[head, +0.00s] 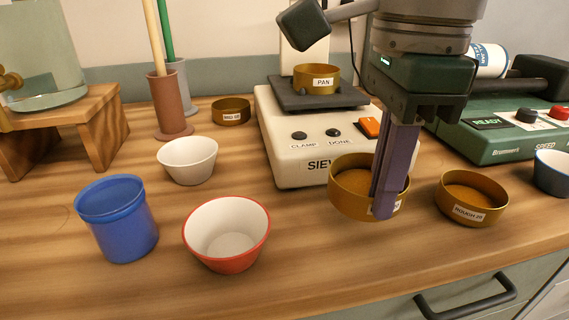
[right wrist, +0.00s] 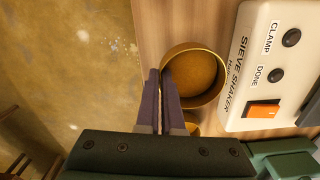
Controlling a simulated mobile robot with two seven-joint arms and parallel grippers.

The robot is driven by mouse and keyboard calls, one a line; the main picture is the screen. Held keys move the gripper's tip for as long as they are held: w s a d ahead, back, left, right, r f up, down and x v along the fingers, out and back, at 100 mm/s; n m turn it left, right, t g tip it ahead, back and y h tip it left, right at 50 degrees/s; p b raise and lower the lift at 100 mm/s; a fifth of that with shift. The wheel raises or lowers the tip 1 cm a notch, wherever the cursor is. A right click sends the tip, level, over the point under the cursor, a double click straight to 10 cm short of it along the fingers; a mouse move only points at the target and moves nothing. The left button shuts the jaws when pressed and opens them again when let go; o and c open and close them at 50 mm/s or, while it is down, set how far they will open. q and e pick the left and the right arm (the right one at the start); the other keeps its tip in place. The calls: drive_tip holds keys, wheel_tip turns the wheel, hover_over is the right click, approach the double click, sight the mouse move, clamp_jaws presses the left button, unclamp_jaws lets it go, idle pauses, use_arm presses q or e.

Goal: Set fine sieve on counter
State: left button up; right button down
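A brass sieve (head: 345,198) with brown powder inside is at the front of the counter (head: 300,275), before the sieve shaker. My right gripper (head: 384,212) points down with its fingers closed over the sieve's near wall. Its label is mostly covered by the fingers, so I cannot read it fully. The right wrist view shows the sieve (right wrist: 195,75) with the fingers (right wrist: 155,75) at its rim. I cannot tell whether its base touches the counter. My left gripper is out of view.
The sieve shaker (head: 290,165) carries a brass pan (head: 317,78). A "ROUGH" sieve (head: 470,200) stands close on the right; another sieve (head: 232,111) is further back. A red bowl (head: 227,230), white bowl (head: 188,160) and blue cup (head: 117,220) stand left. Bare counter lies between red bowl and held sieve.

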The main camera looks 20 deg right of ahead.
wheel_tip(320, 180, down, 4)
drive_tip(key=shift+s+a+r+b, duration=0.1)
drive_tip(key=shift+s+a+b, duration=0.05)
drive_tip(key=shift+b, duration=1.1)
drive_tip(key=shift+f, duration=0.35)
drive_tip(key=shift+r, duration=0.15)
drive_tip(key=shift+f, duration=0.2)
drive_tip(key=c, duration=1.1)
unclamp_jaws()
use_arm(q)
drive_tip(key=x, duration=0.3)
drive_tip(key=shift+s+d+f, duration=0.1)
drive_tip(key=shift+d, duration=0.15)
use_arm(e)
drive_tip(key=shift+o, duration=0.2)
drive_tip(key=shift+r, duration=0.15)
drive_tip(key=shift+r, duration=0.25)
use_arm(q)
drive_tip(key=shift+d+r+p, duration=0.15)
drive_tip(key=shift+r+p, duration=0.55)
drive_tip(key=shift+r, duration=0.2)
use_arm(e)
wheel_tip(320, 180, up, 12)
drive_tip(key=shift+f, duration=0.2)
